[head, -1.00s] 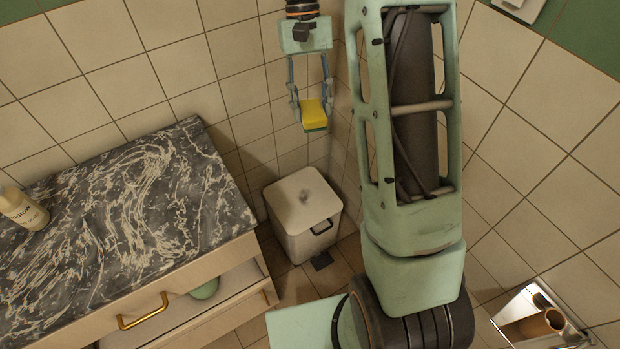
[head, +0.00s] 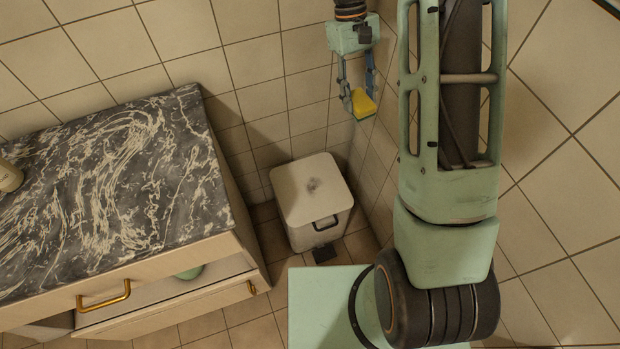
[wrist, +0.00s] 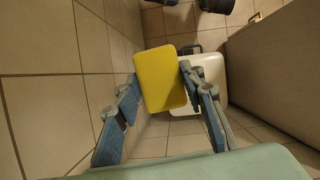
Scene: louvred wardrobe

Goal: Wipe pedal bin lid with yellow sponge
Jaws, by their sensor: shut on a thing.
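My gripper (head: 357,104) is shut on the yellow sponge (head: 363,103), which has a green underside. It hangs in the air above and to the right of the pedal bin, near the wall corner. The sponge also shows between the fingers in the wrist view (wrist: 161,82). The pedal bin (head: 318,232) is white and stands on the floor, its lid (head: 300,190) shut. In the wrist view the sponge hides part of the bin lid (wrist: 213,75). The sponge and the lid are apart.
A cabinet with a dark marbled top (head: 110,190) stands left of the bin. Its drawer (head: 170,292) is partly open, with a green thing (head: 190,272) inside. A bottle (head: 8,176) stands on the top. Tiled walls close in behind and right.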

